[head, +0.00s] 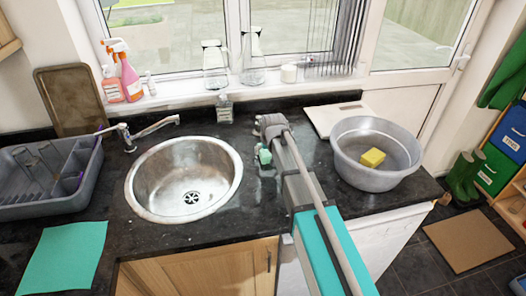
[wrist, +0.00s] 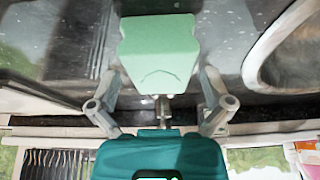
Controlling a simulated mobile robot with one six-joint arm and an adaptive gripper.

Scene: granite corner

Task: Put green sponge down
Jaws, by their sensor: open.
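A pale green sponge (head: 264,156) is at the dark counter, just right of the round sink. It also shows in the wrist view (wrist: 158,50), upper middle, with the speckled counter behind it. My gripper (wrist: 160,78) is open, with its two grey fingers apart on either side of the sponge's near end. Gaps show between the fingers and the sponge. The sponge's underside is hidden, so I cannot tell for certain whether it rests on the counter.
The metal sink (head: 185,180) lies left of the sponge. A grey basin (head: 350,175) holding a yellow sponge (head: 373,157) stands to the right. A soap bottle (head: 224,108) stands behind the sink. A grey dish rack (head: 40,195) and teal cloth (head: 62,258) are at left.

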